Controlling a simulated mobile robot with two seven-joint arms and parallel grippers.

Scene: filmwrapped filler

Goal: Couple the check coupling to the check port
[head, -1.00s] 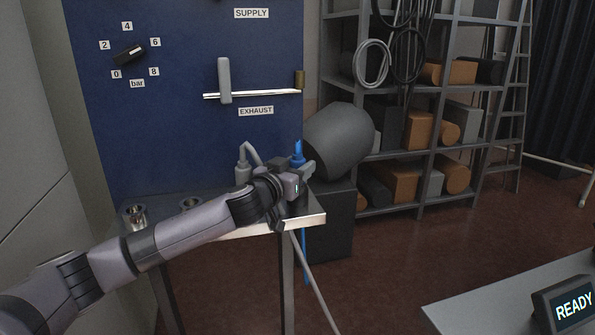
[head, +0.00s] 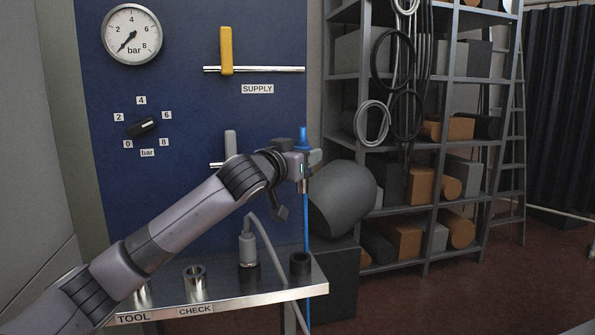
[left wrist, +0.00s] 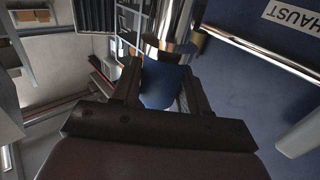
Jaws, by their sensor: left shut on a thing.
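My left gripper (head: 306,163) is shut on a blue coupling (head: 303,134) and holds it upright, well above the shelf. Its blue hose (head: 307,228) hangs down past the shelf's right end. In the left wrist view the coupling's blue body (left wrist: 165,84) sits between the fingers (left wrist: 160,92), with a shiny metal end (left wrist: 170,35) beyond them. The check port (head: 196,280) is an open metal cup on the shelf behind the CHECK label (head: 195,310), left of and below my gripper. My right gripper is not in view.
A grey coupling (head: 248,252) with a grey hose stands in a dark holder. An empty black holder (head: 300,264) is at the shelf's right end. The tool port (head: 142,296) is partly hidden by my arm. The blue panel (head: 180,80) carries a gauge (head: 132,34) and a yellow handle (head: 226,50).

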